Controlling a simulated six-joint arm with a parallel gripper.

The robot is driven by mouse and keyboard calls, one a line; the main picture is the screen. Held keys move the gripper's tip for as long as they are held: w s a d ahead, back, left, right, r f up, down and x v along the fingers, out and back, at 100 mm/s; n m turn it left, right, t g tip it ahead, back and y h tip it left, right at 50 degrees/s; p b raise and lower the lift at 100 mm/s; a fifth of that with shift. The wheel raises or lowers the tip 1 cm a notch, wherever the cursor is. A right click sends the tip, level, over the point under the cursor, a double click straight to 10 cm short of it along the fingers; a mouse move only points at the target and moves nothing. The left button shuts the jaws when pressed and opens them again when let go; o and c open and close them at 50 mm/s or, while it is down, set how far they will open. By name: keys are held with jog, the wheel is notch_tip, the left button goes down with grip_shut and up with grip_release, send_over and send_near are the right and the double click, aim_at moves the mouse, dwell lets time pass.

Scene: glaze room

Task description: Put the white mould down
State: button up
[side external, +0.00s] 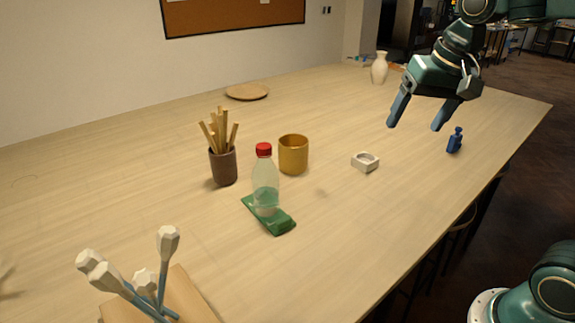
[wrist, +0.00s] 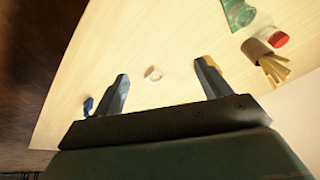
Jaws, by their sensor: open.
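The white mould (side external: 365,162), a small block with a hollow in its top, sits on the wooden table right of the yellow-brown cup. It also shows in the wrist view (wrist: 153,73), on the table between my two fingers as seen from above. My gripper (side external: 419,122) is open and empty. It hangs in the air above the table, up and to the right of the mould in the side view, apart from it. In the wrist view my gripper (wrist: 161,83) has its fingers spread wide with nothing held between them.
A yellow-brown cup (side external: 293,155), a brown pot of wooden sticks (side external: 223,167) and a red-capped bottle (side external: 265,185) by a green packet (side external: 282,222) stand left of the mould. A small blue bottle (side external: 455,141) stands near the right edge. The table around the mould is clear.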

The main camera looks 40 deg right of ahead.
jog(key=s+a+f+n+t, duration=0.1)
jog(key=s+a+f+n, duration=0.1)
jog(key=s, duration=0.4)
jog(key=s+a+f+n+t, duration=0.1)
jog(key=s+a+f+n, duration=0.1)
jog(key=s+n, duration=0.2)
jog(key=shift+s+f+y, duration=0.2)
jog(key=shift+s+y, duration=0.1)
jog(key=shift+s, duration=0.9)
